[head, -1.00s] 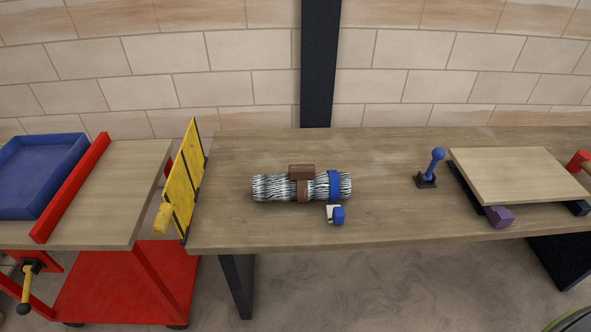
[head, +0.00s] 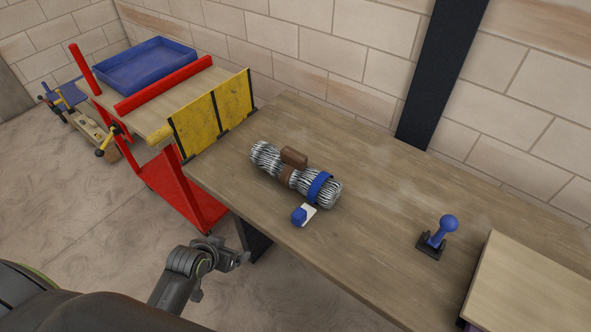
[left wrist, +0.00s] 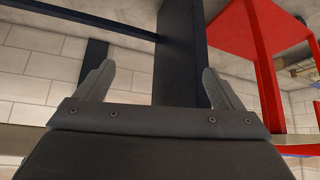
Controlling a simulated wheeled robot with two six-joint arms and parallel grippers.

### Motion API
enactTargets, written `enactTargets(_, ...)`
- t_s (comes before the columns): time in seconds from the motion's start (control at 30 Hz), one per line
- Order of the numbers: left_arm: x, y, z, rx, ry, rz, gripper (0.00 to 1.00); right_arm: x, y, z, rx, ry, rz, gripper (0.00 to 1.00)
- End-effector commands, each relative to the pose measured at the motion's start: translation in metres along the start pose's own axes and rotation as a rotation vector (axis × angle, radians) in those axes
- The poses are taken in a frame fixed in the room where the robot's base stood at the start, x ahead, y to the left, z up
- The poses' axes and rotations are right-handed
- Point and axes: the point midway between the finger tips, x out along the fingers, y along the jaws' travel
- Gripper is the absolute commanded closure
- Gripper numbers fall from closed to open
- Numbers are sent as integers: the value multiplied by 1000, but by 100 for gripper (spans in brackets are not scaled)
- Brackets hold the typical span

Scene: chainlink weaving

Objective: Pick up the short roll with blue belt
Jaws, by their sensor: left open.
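A silvery wire roll (head: 272,160) lies on its side on the wooden table. A blue belt (head: 319,186) goes around it near its right end, and a brown belt (head: 287,176) goes around its middle. I cannot tell whether this is one roll or two end to end. A brown block (head: 294,156) sits at its far side, and a blue-and-white buckle piece (head: 301,215) at its near side. My left gripper (head: 240,259) is empty, in front of the table edge and apart from the roll. In the left wrist view its two fingers (left wrist: 157,88) stand wide apart. My right gripper is not in view.
The wooden table (head: 375,215) has clear room right of the roll. A blue-knobbed lever (head: 439,235) and a raised board (head: 540,285) stand further right. A yellow panel (head: 215,117) on the left and a red cart (head: 175,190) with a blue tray (head: 146,62) stand beyond the roll.

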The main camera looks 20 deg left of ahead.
Motion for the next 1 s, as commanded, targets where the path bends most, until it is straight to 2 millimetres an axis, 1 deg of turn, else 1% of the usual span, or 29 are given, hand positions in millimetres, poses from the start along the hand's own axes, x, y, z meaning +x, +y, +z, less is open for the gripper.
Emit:
enactTargets(0.03,-22,5,-24,19,40,13,11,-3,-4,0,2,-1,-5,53)
enactTargets(0.1,-48,13,-50,41,86,36,11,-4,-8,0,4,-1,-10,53)
enactTargets(0.17,-69,21,-76,64,141,61,11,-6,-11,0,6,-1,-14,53)
enactTargets(0.3,-118,46,-156,139,354,160,11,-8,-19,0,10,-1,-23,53)
enactTargets(0.4,-143,61,-193,179,472,218,11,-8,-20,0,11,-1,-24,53)
enactTargets(0.47,-151,66,-206,190,513,239,11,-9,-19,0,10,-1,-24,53)
enactTargets(0.53,-154,71,-215,197,539,254,11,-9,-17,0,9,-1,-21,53)
enactTargets(0.6,-149,74,-221,198,548,259,11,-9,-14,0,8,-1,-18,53)
enactTargets(1.0,-88,96,-256,197,545,258,11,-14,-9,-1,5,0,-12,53)
